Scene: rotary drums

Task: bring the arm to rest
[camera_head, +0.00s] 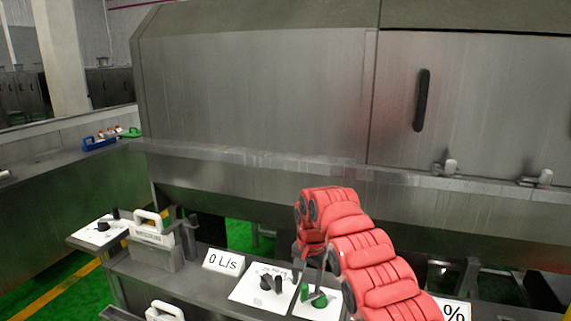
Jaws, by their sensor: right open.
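My right arm, in red padded segments, comes in from the lower right of the head view, bends over at the top and points down. My right gripper (315,287), grey and slim, hangs at its end, open, with nothing seen in it. It is just above or beside a green knob (319,300) on a white panel (303,306); I cannot tell whether they touch. The arm hides part of the counter behind it. My left gripper is not in view.
A grey counter (200,280) carries a "0 L/s" sign (223,262), a panel with a black knob (266,283), and a white-handled box (152,240). A large steel drum housing (250,90) with a black door handle (421,100) stands behind. A "%" sign (454,312) is partly hidden.

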